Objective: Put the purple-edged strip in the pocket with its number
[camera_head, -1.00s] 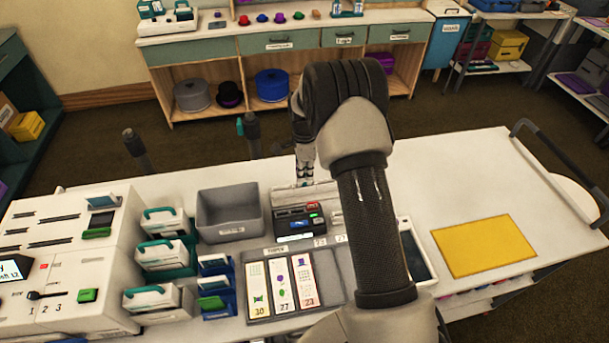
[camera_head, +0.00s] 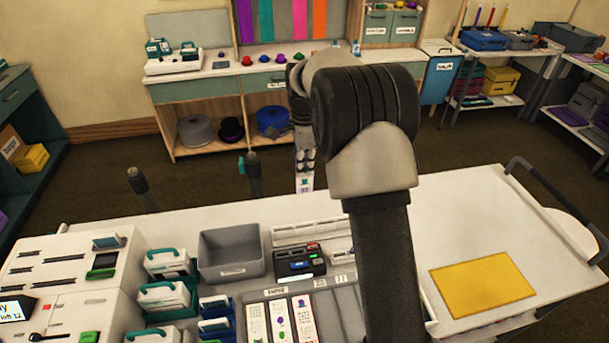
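My gripper (camera_head: 304,166) is above the back edge of the white worktop, pointing down and partly hidden by my own arm. A narrow pale strip (camera_head: 306,184) with small marks hangs upright between its fingers, clear of the worktop. Its edge colour and number are too small to read. A grey tray (camera_head: 345,312) at the front holds several white printed strips (camera_head: 304,318) side by side. Small number labels (camera_head: 341,279) show along the tray's back edge, one reading like 27. My arm hides the tray's right part and any pockets there.
A black device (camera_head: 299,262) with coloured keys and an empty grey bin (camera_head: 232,252) stand behind the tray. White machines (camera_head: 70,265) and teal-handled boxes (camera_head: 165,300) crowd the left. A yellow mat (camera_head: 483,283) lies on clear worktop at right.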

